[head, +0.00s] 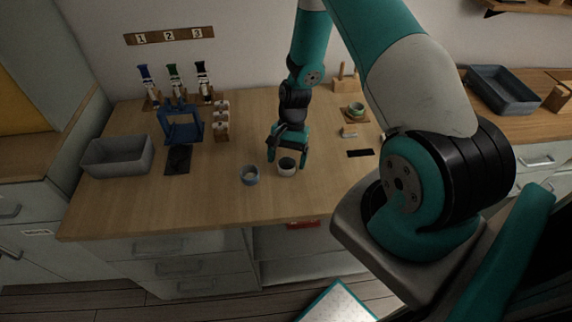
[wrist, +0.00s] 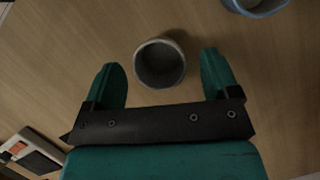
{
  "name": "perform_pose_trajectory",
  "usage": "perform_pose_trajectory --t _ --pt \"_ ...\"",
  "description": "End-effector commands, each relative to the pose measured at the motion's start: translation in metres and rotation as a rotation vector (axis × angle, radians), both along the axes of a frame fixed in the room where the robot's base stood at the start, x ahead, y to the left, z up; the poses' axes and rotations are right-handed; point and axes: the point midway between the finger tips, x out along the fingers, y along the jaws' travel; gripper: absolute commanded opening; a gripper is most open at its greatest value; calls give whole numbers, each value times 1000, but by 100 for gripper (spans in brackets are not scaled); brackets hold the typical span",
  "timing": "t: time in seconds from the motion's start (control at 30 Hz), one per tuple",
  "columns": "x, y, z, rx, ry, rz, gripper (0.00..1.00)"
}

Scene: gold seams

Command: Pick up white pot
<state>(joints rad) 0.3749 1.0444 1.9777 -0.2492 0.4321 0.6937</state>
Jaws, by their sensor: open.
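The white pot (head: 287,170) is a small round cup with a dark inside, standing upright on the wooden table. In the head view my gripper (head: 287,163) is right over it, with its fingers pointing down. In the wrist view the white pot (wrist: 160,63) lies between the tips of my open gripper (wrist: 162,75), with a gap to each finger. I cannot tell from these views how far the fingertips are above the table. A blue-grey pot (head: 250,176) stands just left of the white pot; its edge shows in the wrist view (wrist: 257,8).
A grey bin (head: 118,157), a dark mat (head: 178,160) and a blue stand (head: 181,125) are at the left. A black strip (head: 360,153) and a greenish pot on a wooden block (head: 355,109) are at the right. The table's front is clear.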

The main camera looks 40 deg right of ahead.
Motion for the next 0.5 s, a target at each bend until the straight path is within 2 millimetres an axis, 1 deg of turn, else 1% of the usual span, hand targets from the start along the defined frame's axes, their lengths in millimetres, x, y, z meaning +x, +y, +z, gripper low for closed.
perform_pose_trajectory --t 0.1,0.3,0.33,0.37,0.4,0.47,0.5 --pt "-2 3 -7 0 1 0 81" --pt "-2 3 -9 -1 -1 0 81" --pt "-2 3 -9 -1 -1 0 77" --pt "-2 3 -8 -1 -1 0 70" --pt "-2 3 -8 -1 -1 0 61" --pt "-2 2 -8 -1 -1 0 47" --pt "-2 2 -8 -1 -1 0 38"
